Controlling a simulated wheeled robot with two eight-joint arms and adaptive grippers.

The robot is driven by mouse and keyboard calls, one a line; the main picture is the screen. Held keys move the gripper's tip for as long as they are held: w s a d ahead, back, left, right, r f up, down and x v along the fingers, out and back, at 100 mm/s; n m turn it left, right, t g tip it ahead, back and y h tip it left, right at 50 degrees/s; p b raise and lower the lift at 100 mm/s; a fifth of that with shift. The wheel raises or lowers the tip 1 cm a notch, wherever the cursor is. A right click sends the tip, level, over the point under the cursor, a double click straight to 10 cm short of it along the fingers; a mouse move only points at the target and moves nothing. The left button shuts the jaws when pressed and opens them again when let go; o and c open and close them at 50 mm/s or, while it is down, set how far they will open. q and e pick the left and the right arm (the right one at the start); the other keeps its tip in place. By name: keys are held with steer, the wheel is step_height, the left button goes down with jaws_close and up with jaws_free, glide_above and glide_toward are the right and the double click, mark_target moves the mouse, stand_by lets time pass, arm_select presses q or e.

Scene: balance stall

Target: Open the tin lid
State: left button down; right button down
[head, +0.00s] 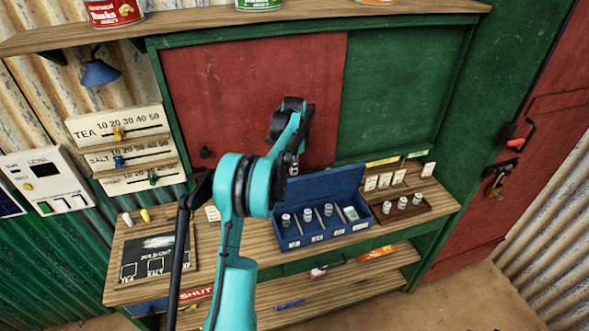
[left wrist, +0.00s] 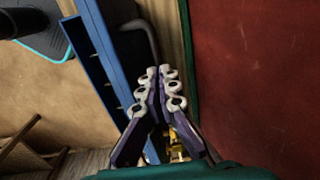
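The blue tin (head: 322,238) stands on the wooden counter. Its blue lid (head: 340,186) is raised, standing up along the back of the tin near the red and green panels. Small weights stand in the tin's compartments. My left gripper (head: 290,166) is at the left end of the raised lid; my own arm partly hides it. In the left wrist view, the fingers (left wrist: 159,72) are closed together at the tips with nothing seen between them. A blue part of the tin (left wrist: 95,60) is just left of them; whether they touch it I cannot tell. My right gripper is not seen.
A brown tray (head: 420,217) with several weights stands right of the tin. A dark board (head: 155,258) lies on the counter's left. The red panel (head: 240,85) rises close behind my left gripper. A lower shelf (head: 345,280) holds loose items.

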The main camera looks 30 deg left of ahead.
arm_select(q)
steer(key=shift+a+f, duration=0.4)
steer(key=shift+f, duration=0.25)
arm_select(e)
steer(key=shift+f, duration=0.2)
arm_select(q)
steer(key=c, duration=1.9)
jaws_free()
steer(key=o, duration=0.3)
steer(key=shift+w+a+f, duration=0.1)
steer(key=shift+w+f, duration=0.05)
steer(key=shift+w+a+f, duration=0.15)
steer(key=shift+w+a, duration=0.1)
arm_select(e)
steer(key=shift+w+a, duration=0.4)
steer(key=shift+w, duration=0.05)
